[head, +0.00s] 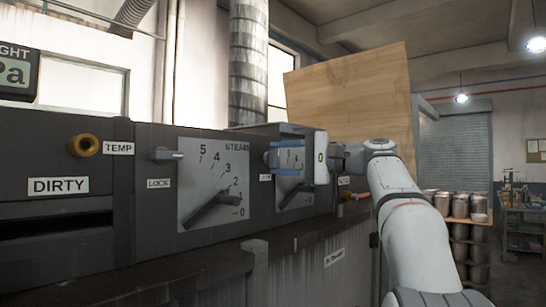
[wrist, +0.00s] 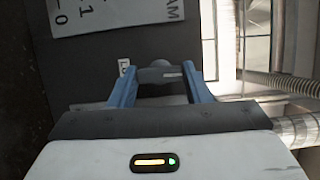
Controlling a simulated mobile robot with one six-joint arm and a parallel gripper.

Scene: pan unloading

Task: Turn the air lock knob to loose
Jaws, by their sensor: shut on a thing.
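The grey lock knob (wrist: 160,74) sits on the dark panel, just right of the steam dial in the head view. A partly covered lock label (wrist: 124,66) is beside it. My gripper (head: 270,158) reaches in from the right with its blue fingers around this knob and is shut on it. In the wrist view the knob lies between the fingertips of my gripper (wrist: 160,70). The knob is hidden by my fingers in the head view, and I cannot tell its exact angle. The dial (head: 295,190) behind my gripper is partly covered.
A similar lock knob (head: 165,154) stands left of the steam dial (head: 190,165). A brass temperature knob (head: 84,145) is farther left. A wooden board (head: 350,90) rises behind the panel. Stacked metal pots (head: 459,205) and a bench (head: 523,215) stand at right.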

